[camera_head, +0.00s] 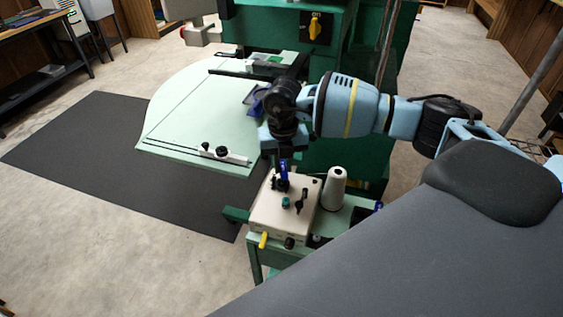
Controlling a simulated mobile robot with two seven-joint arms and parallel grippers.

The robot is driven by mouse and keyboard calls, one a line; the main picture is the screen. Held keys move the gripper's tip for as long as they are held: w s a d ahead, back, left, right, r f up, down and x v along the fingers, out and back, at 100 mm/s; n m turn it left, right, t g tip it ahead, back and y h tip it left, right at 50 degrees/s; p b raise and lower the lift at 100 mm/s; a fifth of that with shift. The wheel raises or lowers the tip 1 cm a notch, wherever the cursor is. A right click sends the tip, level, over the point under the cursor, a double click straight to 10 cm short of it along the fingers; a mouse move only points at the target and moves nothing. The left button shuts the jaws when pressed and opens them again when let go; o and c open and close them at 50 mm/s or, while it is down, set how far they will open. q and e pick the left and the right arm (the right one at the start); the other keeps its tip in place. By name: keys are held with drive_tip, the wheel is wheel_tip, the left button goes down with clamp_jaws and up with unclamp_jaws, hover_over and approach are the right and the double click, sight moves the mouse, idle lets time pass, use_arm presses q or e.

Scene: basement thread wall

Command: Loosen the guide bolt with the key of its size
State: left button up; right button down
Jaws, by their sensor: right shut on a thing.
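My right gripper (282,158) points down over a cream box (270,222) and is shut on a small blue-handled thing (284,172), apparently a key. Its lower end meets the dark fittings (277,184) on the box top; I cannot tell whether it sits on a bolt. The box top also carries a teal knob (285,202) and a black lever-like part (301,203). A yellow key-like piece (263,240) and a black knob (289,243) show at its front. I cannot make out which part is the guide bolt. My left gripper is not in view.
A white cone (335,190) stands right of the box on a green stand (265,252). Behind is a green machine with a pale green table (185,110) and a white bar with black knobs (222,154). A dark mat (90,150) lies on open floor at left.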

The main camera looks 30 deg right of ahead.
drive_tip(key=shift+f+n+b, duration=0.1)
drive_tip(key=shift+n+b, duration=0.8)
drive_tip(key=shift+n, duration=0.4)
drive_tip(key=n, duration=0.2)
drive_tip(key=shift+n, duration=0.3)
drive_tip(key=n, duration=1)
drive_tip(key=c, duration=1.4)
unclamp_jaws()
drive_tip(key=shift+n, duration=0.3)
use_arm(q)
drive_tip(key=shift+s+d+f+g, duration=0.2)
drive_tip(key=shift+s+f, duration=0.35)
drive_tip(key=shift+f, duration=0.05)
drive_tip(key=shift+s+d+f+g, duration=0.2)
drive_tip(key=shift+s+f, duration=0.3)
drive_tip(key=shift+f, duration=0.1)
use_arm(e)
drive_tip(key=shift+o, duration=0.7)
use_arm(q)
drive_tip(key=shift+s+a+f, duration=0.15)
use_arm(e)
drive_tip(key=shift+r, duration=4.05)
